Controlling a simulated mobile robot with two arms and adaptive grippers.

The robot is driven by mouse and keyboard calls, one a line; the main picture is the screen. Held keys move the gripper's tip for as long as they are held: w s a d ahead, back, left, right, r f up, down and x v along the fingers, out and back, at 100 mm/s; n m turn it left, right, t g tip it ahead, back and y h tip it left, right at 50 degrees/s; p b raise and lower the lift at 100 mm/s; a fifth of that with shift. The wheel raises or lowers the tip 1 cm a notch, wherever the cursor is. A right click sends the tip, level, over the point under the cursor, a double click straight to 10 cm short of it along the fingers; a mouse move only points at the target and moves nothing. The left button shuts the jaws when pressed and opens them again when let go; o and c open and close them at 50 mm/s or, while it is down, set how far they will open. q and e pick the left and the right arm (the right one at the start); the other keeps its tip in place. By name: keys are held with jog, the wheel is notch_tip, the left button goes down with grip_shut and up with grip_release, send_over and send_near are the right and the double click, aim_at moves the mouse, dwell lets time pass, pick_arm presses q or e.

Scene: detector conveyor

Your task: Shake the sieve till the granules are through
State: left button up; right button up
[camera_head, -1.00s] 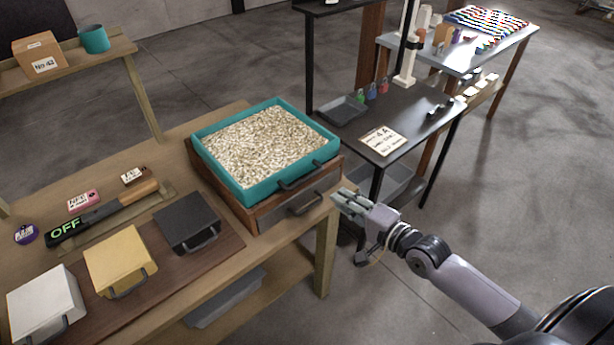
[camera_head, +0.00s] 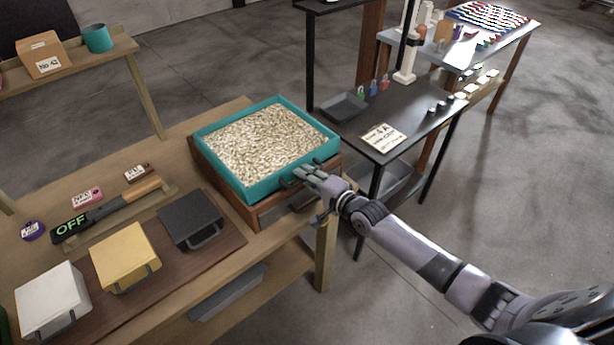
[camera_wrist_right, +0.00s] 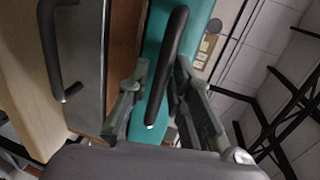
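The teal sieve (camera_head: 262,190), full of pale granules (camera_head: 265,143), sits on a wooden box with a grey drawer front. My right gripper (camera_head: 306,174) is at the sieve's dark front handle. In the right wrist view the handle (camera_wrist_right: 175,55) lies between the two spread fingers (camera_wrist_right: 160,68), nearer the right finger. The gripper is open, with a gap to the left finger. The teal wall (camera_wrist_right: 201,14) shows behind the handle. In the head view the gripper covers part of the handle. My left gripper is out of view.
The wooden box (camera_head: 230,195) has its own drawer handle (camera_wrist_right: 55,50) below the sieve handle. White, yellow (camera_head: 124,257) and black (camera_head: 190,219) lidded boxes stand at the left with an OFF paddle (camera_head: 72,226). A dark table (camera_head: 410,115) stands to the right. Open floor lies in front.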

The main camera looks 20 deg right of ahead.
jog(key=shift+c, duration=0.2)
grip_shut()
dwell(0.6)
